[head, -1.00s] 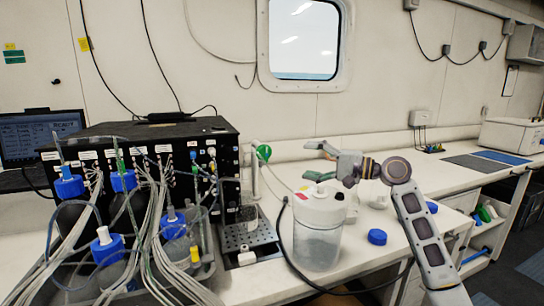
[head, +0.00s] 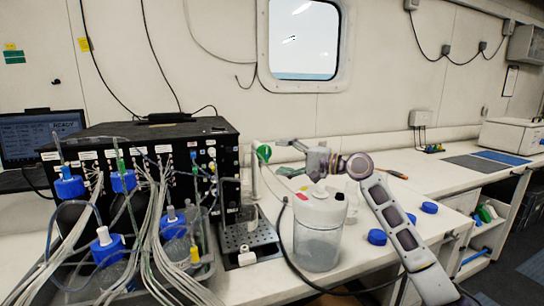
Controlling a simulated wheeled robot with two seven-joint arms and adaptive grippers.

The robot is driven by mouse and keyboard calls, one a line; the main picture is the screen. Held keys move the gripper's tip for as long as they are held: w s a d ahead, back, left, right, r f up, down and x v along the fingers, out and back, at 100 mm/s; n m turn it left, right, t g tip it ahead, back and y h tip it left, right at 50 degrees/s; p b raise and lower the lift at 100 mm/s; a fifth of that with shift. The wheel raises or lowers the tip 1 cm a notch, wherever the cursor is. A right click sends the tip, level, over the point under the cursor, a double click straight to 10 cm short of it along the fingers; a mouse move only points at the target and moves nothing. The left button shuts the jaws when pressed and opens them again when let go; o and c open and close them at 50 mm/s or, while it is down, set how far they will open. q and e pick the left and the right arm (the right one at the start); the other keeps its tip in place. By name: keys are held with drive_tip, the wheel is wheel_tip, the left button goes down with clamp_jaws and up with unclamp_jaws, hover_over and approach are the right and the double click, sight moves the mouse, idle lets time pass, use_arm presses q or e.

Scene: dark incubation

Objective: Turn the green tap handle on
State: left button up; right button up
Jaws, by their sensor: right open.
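The green tap handle (head: 264,153) sits at the top of a clear upright tube, just right of the black instrument box. My right gripper (head: 280,158) is open, with its fingers pointing left, one above the other. Its fingertips are close to the right of the green handle, behind the white-lidded bottle. I cannot tell whether they touch the handle. No left gripper shows in the head view.
The bottle (head: 318,240) stands in front of my right gripper, with a dark cable beside it. Blue caps (head: 377,237) lie on the bench to its right. The black instrument box (head: 150,145) and tubed bottles with blue caps (head: 107,245) crowd the left.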

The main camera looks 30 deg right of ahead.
sight(268, 155)
drive_tip(key=shift+x, duration=2.15)
drive_tip(key=shift+c, duration=0.3)
drive_tip(key=c, duration=1)
